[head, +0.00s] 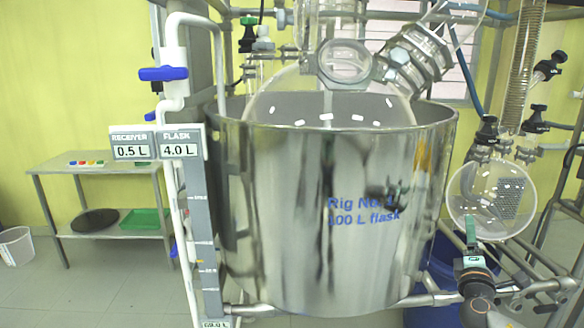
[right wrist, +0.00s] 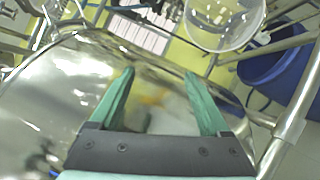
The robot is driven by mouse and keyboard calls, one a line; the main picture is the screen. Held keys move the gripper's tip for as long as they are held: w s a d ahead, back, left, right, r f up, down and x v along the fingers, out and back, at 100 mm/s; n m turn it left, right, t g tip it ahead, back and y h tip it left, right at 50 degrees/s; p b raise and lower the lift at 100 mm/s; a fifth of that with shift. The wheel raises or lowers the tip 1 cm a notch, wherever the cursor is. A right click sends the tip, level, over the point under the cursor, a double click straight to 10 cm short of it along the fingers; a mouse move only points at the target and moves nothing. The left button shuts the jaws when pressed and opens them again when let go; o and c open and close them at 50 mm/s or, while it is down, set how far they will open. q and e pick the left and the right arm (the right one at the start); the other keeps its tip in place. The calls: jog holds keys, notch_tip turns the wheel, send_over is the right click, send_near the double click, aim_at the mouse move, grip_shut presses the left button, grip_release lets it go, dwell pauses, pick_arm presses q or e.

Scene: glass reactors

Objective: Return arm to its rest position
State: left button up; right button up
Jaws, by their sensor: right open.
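My right arm (head: 476,290) comes up from the bottom right in the head view. Its gripper (head: 471,228) points upward, just right of the large steel bath (head: 290,210) marked "Rig No. 1, 100 L flask". In the right wrist view the two green fingers of the right gripper (right wrist: 160,73) stand apart with nothing between them. The steel bath wall (right wrist: 60,110) fills the left and middle behind them. My left gripper is not in view.
A round glass receiver flask (head: 492,198) hangs close to the right gripper. Metal frame tubes (head: 540,286) and a blue bin (right wrist: 275,65) are nearby. A steel side table (head: 50,172) stands at the left. A display reads receiver 0.5 L, flask 4.0 L (head: 157,143).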

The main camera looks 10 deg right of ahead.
jog(key=s+a+f+g+y, duration=0.1)
jog(key=s+a+f+y, duration=0.15)
jog(key=f, duration=0.45)
jog(key=s+a+f+g+y, duration=0.2)
jog(key=s+a+f, duration=0.15)
jog(key=f, duration=0.45)
jog(key=s+a+f+g+y, duration=0.1)
jog(key=s+a+f+y, duration=0.2)
jog(key=f, duration=0.4)
jog(key=s+a+f+m+g+y, duration=0.25)
jog(key=s+a+f, duration=0.3)
jog(key=s, duration=0.35)
jog(key=s+a+f+m+g+y, duration=0.1)
jog(key=s+a+f+g+y, duration=0.2)
jog(key=s+f, duration=0.5)
jog(key=s+a+m+t+y, duration=0.1)
jog(key=s+a+m+t, duration=0.15)
jog(key=a+m, duration=1.15)
jog(key=a+r+n+p, duration=0.4)
jog(key=a+r+n, duration=0.1)
jog(key=shift+s+a+p, duration=0.2)
jog(key=shift+a+p, duration=0.1)
jog(key=shift+a, duration=0.05)
